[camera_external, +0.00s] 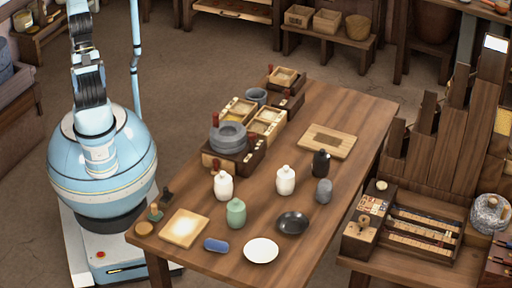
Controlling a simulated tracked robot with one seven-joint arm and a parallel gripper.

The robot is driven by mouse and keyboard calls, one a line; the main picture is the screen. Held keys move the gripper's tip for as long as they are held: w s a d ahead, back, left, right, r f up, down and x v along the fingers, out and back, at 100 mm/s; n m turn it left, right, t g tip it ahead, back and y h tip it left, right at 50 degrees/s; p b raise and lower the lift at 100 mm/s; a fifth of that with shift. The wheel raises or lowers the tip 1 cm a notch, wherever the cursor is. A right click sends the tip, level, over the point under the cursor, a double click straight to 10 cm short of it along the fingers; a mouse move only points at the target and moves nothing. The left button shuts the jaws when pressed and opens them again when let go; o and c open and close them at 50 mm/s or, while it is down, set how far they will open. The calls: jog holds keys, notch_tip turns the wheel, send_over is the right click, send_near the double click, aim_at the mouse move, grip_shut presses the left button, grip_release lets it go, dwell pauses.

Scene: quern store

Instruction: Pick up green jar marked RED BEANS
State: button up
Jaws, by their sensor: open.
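One green jar (236,213) stands upright on the wooden table (330,105), towards its near left part. No lettering on it is readable at this size. A white jar (223,186) stands just behind it to the left, and another white jar (286,180) stands farther right. My arm rises at the left of the table and leaves the picture at the top.
Around the green jar lie a square board (185,228), a blue block (216,245), a white plate (261,250) and a black dish (292,222). A black jar (321,163) and a grey jar (323,191) stand right. A stone quern (228,138) stands behind.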

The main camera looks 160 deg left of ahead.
jog(key=w+a+f+n+t+y, duration=0.1)
jog(key=w+a+f, duration=0.2)
jog(key=w, duration=0.5)
jog(key=w+a+f+n+t, duration=0.1)
jog(key=w+a+f, duration=0.15)
jog(key=w, duration=0.55)
jog(key=n+t+y, duration=0.5)
jog(key=y, duration=0.3)
send_near(236, 205)
jog(key=x, duration=0.6)
jog(key=f+x, duration=0.1)
jog(key=x, duration=0.3)
jog(key=shift+s+a, duration=0.1)
jog(key=shift+s, duration=0.15)
jog(key=shift+c, duration=0.2)
grip_shut()
jog(key=shift+r, duration=0.15)
